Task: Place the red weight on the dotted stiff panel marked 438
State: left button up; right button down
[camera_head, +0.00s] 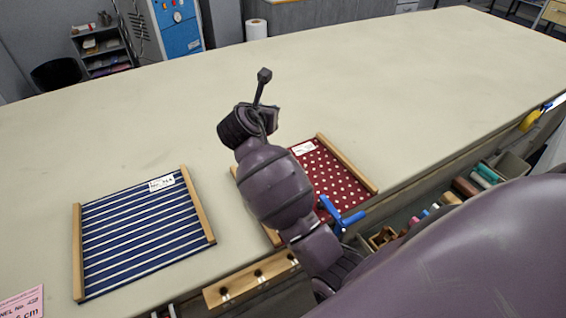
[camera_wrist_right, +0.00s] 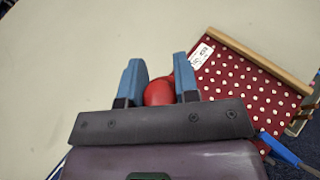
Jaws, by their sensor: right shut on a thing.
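The red weight (camera_wrist_right: 159,93) shows in the right wrist view between the two blue fingers of my right gripper (camera_wrist_right: 159,70), which is shut on it. The dotted stiff panel is red with white dots and wooden side strips (camera_head: 341,182). It also shows in the right wrist view (camera_wrist_right: 245,85), to the right of the gripper. Its white label is too small to read surely. In the head view my right arm covers part of this panel and hides the weight. My left gripper is not in view.
A navy striped panel (camera_head: 140,236) with wooden strips lies to the left. A pink card (camera_head: 22,304) lies at the cloth table's (camera_head: 400,75) lower left. Below the front edge are a wooden rail (camera_head: 252,281) and trays of small items. The table's far part is clear.

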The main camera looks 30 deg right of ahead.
notch_tip(320, 180, down, 13)
jog(key=shift+f+b, duration=0.2)
jog(key=shift+b, duration=0.3)
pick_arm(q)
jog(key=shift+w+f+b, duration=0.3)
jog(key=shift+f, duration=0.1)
pick_arm(e)
jog(key=shift+f, duration=2.15)
jog(key=shift+f, duration=0.1)
jog(key=c, duration=0.9)
grip_release()
jog(key=shift+o, duration=0.2)
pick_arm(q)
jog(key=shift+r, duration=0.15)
